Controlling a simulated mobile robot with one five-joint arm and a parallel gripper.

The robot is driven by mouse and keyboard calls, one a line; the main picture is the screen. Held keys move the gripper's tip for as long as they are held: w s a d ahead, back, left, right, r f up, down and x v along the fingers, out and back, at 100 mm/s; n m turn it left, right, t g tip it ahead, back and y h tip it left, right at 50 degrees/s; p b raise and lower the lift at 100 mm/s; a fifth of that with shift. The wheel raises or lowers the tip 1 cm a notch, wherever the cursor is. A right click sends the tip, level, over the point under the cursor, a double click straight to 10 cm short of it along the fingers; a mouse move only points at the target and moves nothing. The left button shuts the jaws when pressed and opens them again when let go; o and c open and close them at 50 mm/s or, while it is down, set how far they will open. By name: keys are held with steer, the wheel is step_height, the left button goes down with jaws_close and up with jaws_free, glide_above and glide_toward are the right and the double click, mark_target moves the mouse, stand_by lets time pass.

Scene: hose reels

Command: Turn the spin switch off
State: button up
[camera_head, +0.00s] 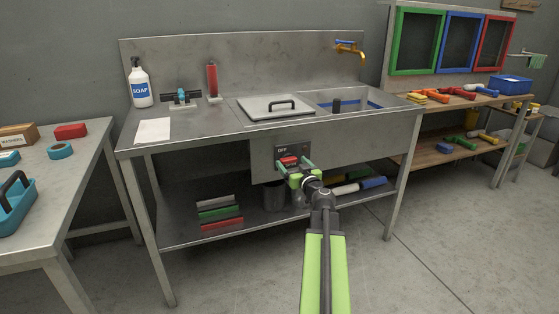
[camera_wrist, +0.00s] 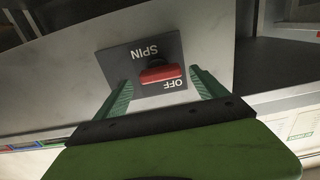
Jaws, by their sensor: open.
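The spin switch is a red rocker or lever (camera_wrist: 161,74) on a dark plate (camera_wrist: 115,68) marked SPIN and OFF, upside down in the wrist view. In the head view the red switch (camera_head: 289,160) sits on the front panel of the steel sink bench, with OFF readable above it. My gripper (camera_wrist: 160,88) is open, with its two green fingers on either side of the red part. It also shows in front of the plate in the head view (camera_head: 293,168). I cannot tell whether the fingers touch the switch.
The steel sink bench (camera_head: 215,128) carries a soap bottle (camera_head: 140,86), a lidded basin (camera_head: 276,106) and an orange tap (camera_head: 350,48). Its lower shelf holds coloured blocks and a grey bin (camera_head: 273,197). A table (camera_head: 85,155) stands left. The floor in front is clear.

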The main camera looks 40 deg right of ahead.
steer(key=shift+w+d, duration=0.5)
steer(key=shift+w, duration=0.15)
